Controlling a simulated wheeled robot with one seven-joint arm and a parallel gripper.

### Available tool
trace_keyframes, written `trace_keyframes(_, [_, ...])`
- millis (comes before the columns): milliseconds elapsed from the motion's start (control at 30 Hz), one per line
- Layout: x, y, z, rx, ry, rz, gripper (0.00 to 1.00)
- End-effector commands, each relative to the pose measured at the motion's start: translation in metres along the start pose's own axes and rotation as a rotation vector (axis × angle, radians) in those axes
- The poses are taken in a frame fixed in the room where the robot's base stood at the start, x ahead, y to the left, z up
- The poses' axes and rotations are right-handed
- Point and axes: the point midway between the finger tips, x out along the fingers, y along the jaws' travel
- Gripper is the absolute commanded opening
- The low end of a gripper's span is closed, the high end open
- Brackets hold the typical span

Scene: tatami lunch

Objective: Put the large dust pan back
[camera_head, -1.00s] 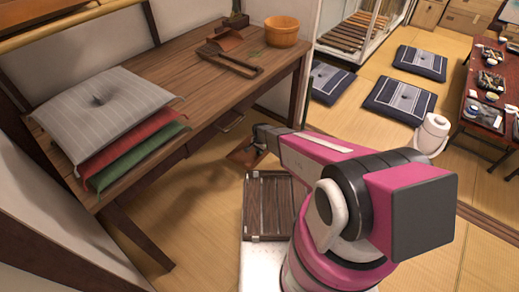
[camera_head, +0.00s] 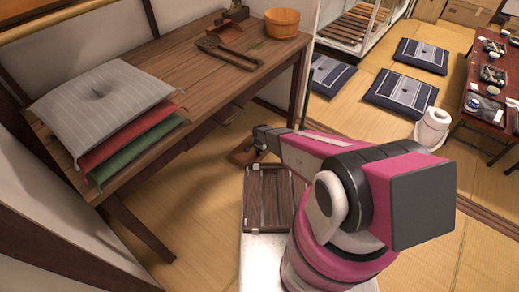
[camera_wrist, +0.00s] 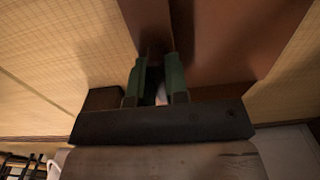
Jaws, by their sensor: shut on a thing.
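The large dust pan (camera_head: 243,154) is brown and hangs at the end of my arm, right of the desk's front edge in the head view. My gripper (camera_head: 262,146) is partly hidden there by my own arm. In the wrist view my gripper (camera_wrist: 157,85) has green fingers shut around the dark handle of the pan. The broad brown pan (camera_wrist: 230,40) fills the upper right of that view. Its far end is cut off by the frame.
The wooden desk (camera_head: 180,70) holds stacked cushions (camera_head: 95,105), a small brown dust pan (camera_head: 224,31), a long dark tool (camera_head: 230,55) and a wooden tub (camera_head: 282,22). Floor cushions (camera_head: 400,92) and a low table (camera_head: 480,105) are right. Tatami beneath the desk is clear.

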Motion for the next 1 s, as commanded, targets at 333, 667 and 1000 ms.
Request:
trace_keyframes(333, [0.0118, -0.0004, -0.0003, 0.0, 0.001, -0.001, 0.0])
trace_keyframes(667, [0.0117, -0.0003, -0.0002, 0.0, 0.001, -0.001, 0.44])
trace_keyframes(1000, [0.007, 0.0001, 0.0001, 0.0, 0.0, -0.001, 0.44])
